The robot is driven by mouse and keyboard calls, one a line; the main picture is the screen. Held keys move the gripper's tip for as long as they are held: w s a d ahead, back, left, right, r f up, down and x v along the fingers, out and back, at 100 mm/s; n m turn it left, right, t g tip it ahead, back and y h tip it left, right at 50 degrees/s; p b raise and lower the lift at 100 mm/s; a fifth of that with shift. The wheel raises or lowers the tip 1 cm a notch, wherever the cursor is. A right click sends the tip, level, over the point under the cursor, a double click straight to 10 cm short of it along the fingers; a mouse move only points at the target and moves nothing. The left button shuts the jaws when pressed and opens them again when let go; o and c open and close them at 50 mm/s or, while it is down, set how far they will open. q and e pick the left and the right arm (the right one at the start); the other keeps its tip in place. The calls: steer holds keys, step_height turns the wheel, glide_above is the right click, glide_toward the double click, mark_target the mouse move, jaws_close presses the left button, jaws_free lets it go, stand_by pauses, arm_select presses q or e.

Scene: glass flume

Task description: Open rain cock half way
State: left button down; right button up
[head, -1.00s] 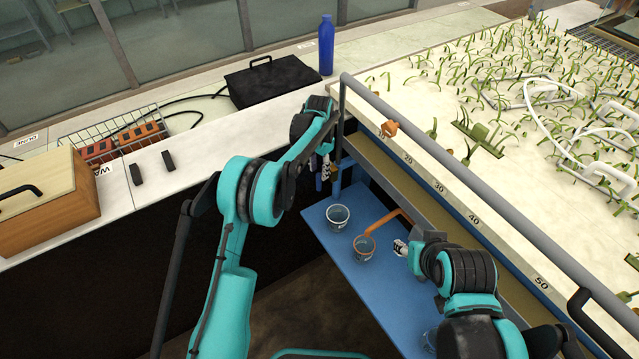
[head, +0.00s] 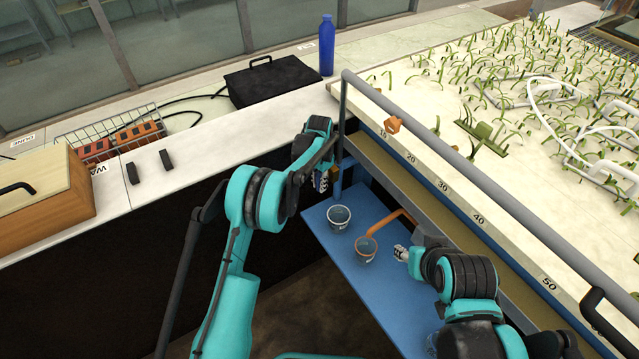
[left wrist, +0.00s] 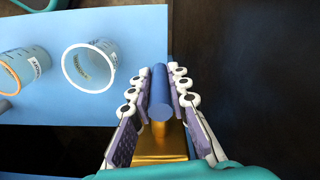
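The cock shows in the left wrist view as a brass body (left wrist: 160,143) with a blue cylindrical handle (left wrist: 160,95). My left gripper (left wrist: 160,78) has its fingers along both sides of the blue handle and appears closed on it. In the head view my left gripper (head: 320,181) is low by the corner of the flume frame, where a little brass (head: 347,164) shows beside it; the handle is mostly hidden there. My right gripper (head: 401,254) is over the blue shelf near the orange-rimmed beaker, small and partly hidden by its arm.
A clear beaker (head: 339,216) and an orange-rimmed beaker (head: 366,247) stand on the blue shelf (head: 350,280). The grey rail (head: 450,162) edges the planted sand bed. A blue bottle (head: 326,45) and black case (head: 272,80) are behind.

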arm_select(q)
steer(key=shift+s+d+g+h, duration=0.1)
steer(key=shift+g+h, duration=0.4)
steer(key=shift+g, duration=0.2)
steer(key=shift+s+d+g+h, duration=0.2)
steer(key=shift+g+h, duration=0.1)
steer(key=shift+g, duration=0.1)
steer(key=c, duration=1.4)
jaws_free()
steer(key=shift+a, duration=0.1)
steer(key=shift+c, duration=0.2)
steer(key=v, duration=0.3)
steer(key=s+d+v, duration=0.1)
steer(key=v, duration=0.2)
steer(key=s+v, duration=0.1)
steer(key=v, duration=0.2)
steer(key=shift+w+d+r, duration=0.1)
steer(key=shift+w+r, duration=0.05)
steer(key=shift+r, duration=0.55)
